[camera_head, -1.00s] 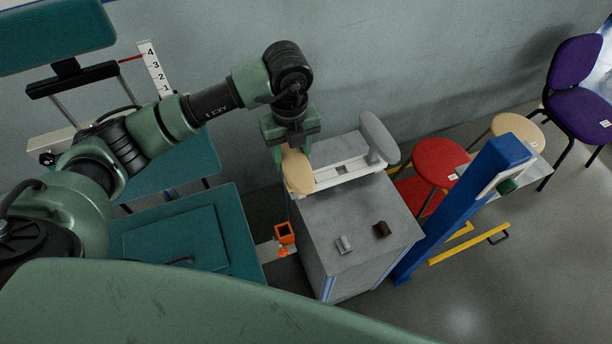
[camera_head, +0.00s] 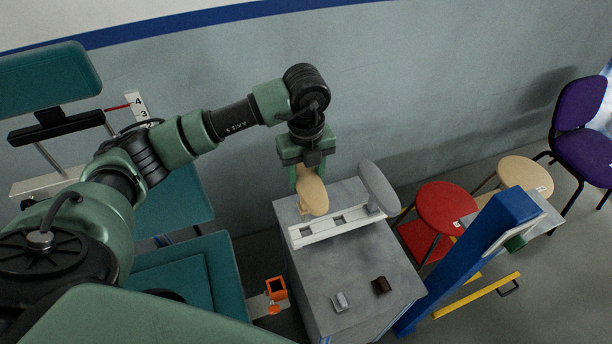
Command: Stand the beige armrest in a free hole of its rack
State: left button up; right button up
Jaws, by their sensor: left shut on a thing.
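My left gripper (camera_head: 308,165) hangs over the back left of a grey cabinet, pointing down. It is shut on the beige armrest (camera_head: 312,194), which is upright-looking and sits above the left end of the white rack (camera_head: 328,230). I cannot tell whether the armrest's lower end touches the rack. The rack lies across the cabinet top and shows dark holes along its middle. A grey armrest (camera_head: 378,188) stands at the rack's right end. My right gripper is not in view.
The grey cabinet (camera_head: 365,262) carries a small light metal block (camera_head: 340,301) and a dark brown block (camera_head: 381,287) near its front. A blue post (camera_head: 478,250) stands to the right, with a red stool (camera_head: 446,207) behind. Teal seating (camera_head: 190,270) lies left.

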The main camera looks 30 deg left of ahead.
pick_arm(q)
jog(key=shift+f+b, duration=0.55)
jog(key=shift+f, duration=0.35)
notch_tip(320, 180, down, 3)
jog(key=b, duration=0.2)
jog(key=shift+f+b, duration=0.15)
jog(key=shift+b, duration=0.15)
dwell(0.9)
jog(key=shift+f+b, duration=2.95)
jog(key=shift+f, duration=0.5)
jog(key=o, duration=1.3)
jog(key=shift+o, duration=0.2)
jog(key=shift+r, duration=0.1)
notch_tip(320, 180, up, 8)
jog(key=shift+f+b, duration=0.15)
jog(key=shift+b, duration=0.55)
